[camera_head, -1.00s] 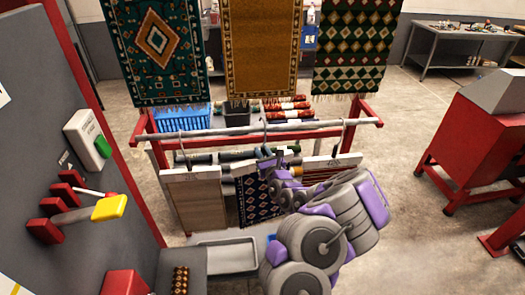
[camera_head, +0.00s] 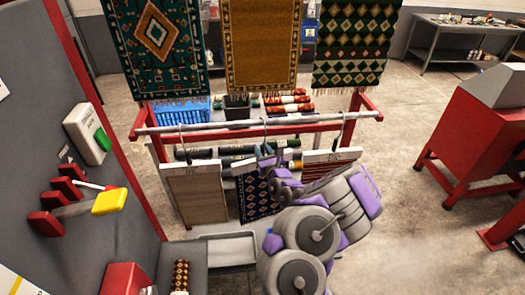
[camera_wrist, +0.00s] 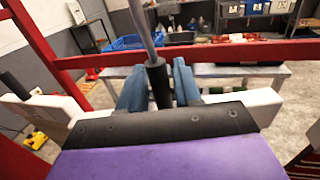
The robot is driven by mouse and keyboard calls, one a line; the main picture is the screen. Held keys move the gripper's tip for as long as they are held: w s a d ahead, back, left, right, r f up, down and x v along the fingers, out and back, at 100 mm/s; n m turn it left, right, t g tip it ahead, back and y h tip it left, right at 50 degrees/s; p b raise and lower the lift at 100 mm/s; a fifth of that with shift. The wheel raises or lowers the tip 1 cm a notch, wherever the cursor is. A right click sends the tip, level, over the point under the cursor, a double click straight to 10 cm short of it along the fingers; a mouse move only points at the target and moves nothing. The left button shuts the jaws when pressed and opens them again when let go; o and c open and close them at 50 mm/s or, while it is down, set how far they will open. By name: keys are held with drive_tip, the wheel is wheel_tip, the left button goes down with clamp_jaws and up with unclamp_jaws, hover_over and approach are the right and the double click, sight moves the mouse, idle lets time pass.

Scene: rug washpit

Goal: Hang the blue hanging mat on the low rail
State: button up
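The blue hanging mat (camera_head: 256,196), dark with a pale diamond pattern, hangs upright between two other hung mats in the head view. My gripper (camera_head: 268,163) is at the top of its hanger, below the low rail (camera_head: 222,127). The hanger's hook reaches up to the rail; I cannot tell whether the rail bears its weight. In the wrist view, my gripper (camera_wrist: 159,88) has its blue-grey fingers on both sides of the hanger's black stem (camera_wrist: 158,86), close against it. My arm hides part of the mat's right side.
A beige mat (camera_head: 196,193) hangs to the left and a red striped mat (camera_head: 328,170) to the right. A blue basket (camera_head: 183,114) and rolled rugs stand behind the rail. Open floor lies right.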

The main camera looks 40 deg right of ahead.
drive_tip(key=o, duration=0.3)
drive_tip(key=shift+o, duration=0.2)
drive_tip(key=shift+s, duration=0.1)
drive_tip(key=p+v, duration=0.5)
drive_tip(key=v, duration=1.2)
drive_tip(key=shift+p, duration=0.35)
